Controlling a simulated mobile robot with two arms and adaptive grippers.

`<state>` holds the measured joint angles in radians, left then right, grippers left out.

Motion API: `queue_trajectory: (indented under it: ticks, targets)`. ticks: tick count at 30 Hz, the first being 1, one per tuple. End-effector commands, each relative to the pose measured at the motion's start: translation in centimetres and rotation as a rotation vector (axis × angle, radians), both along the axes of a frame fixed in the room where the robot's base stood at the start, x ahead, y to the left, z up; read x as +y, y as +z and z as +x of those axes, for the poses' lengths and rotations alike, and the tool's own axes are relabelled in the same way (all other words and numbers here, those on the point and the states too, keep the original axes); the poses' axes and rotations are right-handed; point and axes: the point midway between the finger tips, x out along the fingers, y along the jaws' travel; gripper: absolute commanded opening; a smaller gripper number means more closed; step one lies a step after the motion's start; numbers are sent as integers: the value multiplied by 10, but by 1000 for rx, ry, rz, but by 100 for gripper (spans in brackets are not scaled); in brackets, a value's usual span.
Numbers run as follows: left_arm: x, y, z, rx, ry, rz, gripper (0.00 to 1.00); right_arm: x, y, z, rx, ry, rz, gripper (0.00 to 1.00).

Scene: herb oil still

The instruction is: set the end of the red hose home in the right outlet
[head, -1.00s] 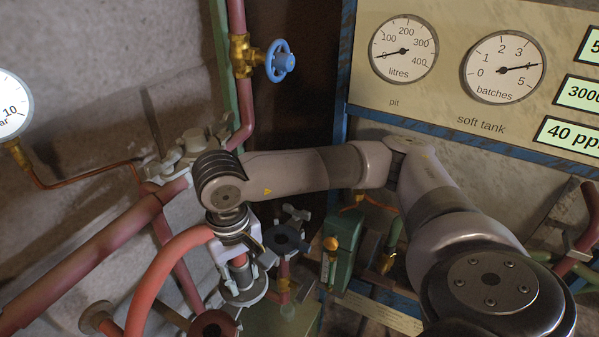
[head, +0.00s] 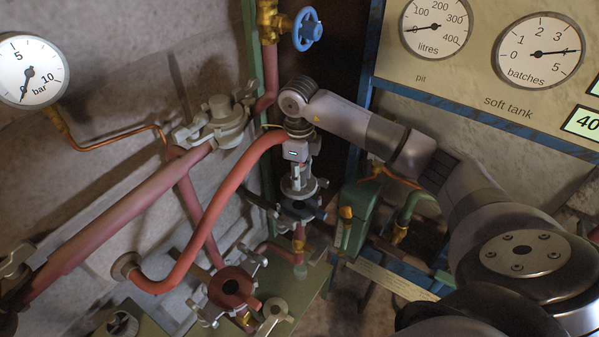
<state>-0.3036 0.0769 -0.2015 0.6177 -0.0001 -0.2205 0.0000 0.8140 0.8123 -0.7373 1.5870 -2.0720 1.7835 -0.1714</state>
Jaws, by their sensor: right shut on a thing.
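The red hose (head: 203,237) rises from a wall fitting at lower left, bends over and runs to my right gripper (head: 298,166). That gripper points down and is shut on the hose end, close to its grey metal coupling (head: 298,187). The coupling looks roughly upright, directly above the right outlet (head: 300,209), a dark flanged ring with clamp arms on a red pipe. The two look very close; I cannot tell whether they touch. The left outlet (head: 231,287), a red flanged ring with open clamps, is empty. My left gripper is out of view.
A green box (head: 356,218) with a brass fitting stands just right of the right outlet. A blue handwheel valve (head: 307,30) is above my wrist. A clamped pipe joint (head: 222,120) and a pressure gauge (head: 29,70) are at left. The gauge panel (head: 470,75) fills the upper right.

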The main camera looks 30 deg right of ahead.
Motion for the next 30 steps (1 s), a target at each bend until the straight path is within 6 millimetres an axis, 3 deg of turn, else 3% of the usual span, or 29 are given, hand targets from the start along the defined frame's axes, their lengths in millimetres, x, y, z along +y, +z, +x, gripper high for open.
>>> queue_trajectory:
  ticks: [11, 30]
  targets:
    - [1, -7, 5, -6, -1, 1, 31, -2, -11, 1, -4, -28, 2, 0]
    - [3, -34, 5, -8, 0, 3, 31, -2, -55, 1, -5, -26, 2, 0]
